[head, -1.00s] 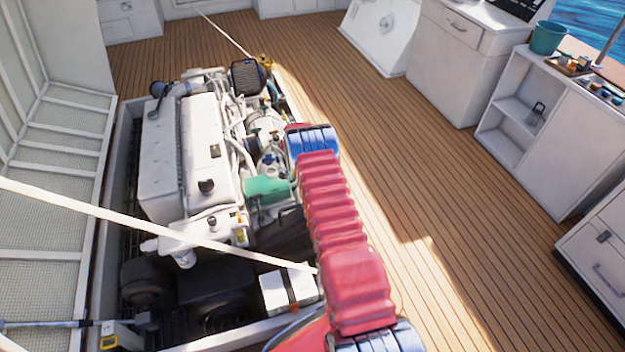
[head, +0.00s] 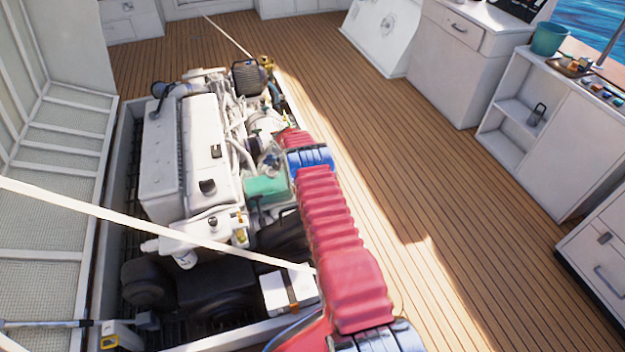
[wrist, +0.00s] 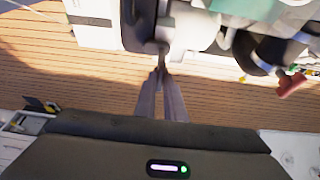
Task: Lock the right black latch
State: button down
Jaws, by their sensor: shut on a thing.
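In the wrist view the two slim grey fingers of my gripper (wrist: 162,72) are close together. Their tips meet a small dark part at the lower end of a black piece (wrist: 140,25) on the engine side. I take this to be the black latch, but its shape and whether it is locked cannot be made out. In the head view my red arm covers the right side of the engine (head: 190,150), and my gripper and the latch are hidden behind it.
A teal box (head: 266,187) sits on the engine's right side. A white box with a dark strap (head: 275,292) stands in the near corner of the hatch. A white rod crosses over the engine's near end. Wooden deck right of the hatch is clear up to white cabinets (head: 455,60).

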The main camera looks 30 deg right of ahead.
jog(key=shift+a, duration=0.15)
jog(key=c, duration=1.8)
grip_release()
jog(key=shift+c, duration=0.2)
jog(key=shift+r, duration=0.1)
jog(key=v, duration=1.3)
jog(key=shift+r, duration=0.2)
